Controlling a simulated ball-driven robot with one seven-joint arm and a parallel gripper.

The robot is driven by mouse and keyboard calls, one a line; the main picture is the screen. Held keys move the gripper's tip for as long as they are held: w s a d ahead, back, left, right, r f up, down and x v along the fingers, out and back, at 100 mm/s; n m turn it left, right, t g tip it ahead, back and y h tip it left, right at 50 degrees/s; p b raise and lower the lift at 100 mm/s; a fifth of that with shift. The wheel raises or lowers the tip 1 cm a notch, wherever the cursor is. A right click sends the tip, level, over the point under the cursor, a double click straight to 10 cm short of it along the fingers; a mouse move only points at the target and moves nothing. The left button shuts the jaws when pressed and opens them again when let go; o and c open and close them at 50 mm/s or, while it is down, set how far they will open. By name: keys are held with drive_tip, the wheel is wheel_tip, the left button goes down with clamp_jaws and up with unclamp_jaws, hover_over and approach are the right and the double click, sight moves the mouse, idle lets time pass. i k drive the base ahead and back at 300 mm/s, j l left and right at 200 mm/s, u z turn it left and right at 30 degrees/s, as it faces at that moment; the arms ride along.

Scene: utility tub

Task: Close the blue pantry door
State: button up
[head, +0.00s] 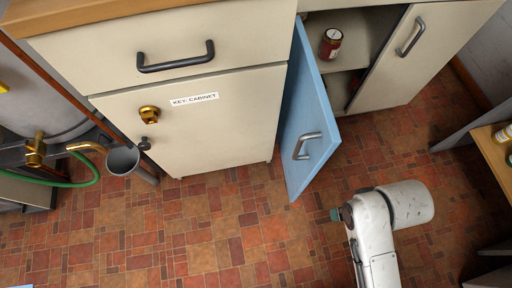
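The blue pantry door (318,115) stands open in the head view, swung out from the cabinet front into the room. The door's lower corner hangs over the tiled floor. Behind it, the open pantry compartment (372,22) shows pale shelves. My white arm reaches up from the bottom right, and its bent part is to the right of and below the door, apart from it. I cannot make out gripper fingers in this view.
A jar with a red label (331,43) stands on the pantry shelf. A cream key cabinet (210,120) is left of the door. A cream door (425,45) is to the right. A wooden-topped table (492,150) stands at the right edge. Tiled floor (230,235) is clear below the door.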

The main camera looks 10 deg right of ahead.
sight(287, 133)
drive_tip(key=i+j+u, duration=0.15)
drive_tip(key=j, duration=0.25)
drive_tip(key=j+u, duration=0.15)
drive_tip(key=j, duration=0.25)
drive_tip(key=i+j+u, duration=0.15)
drive_tip(key=j, duration=0.2)
drive_tip(key=i, duration=0.05)
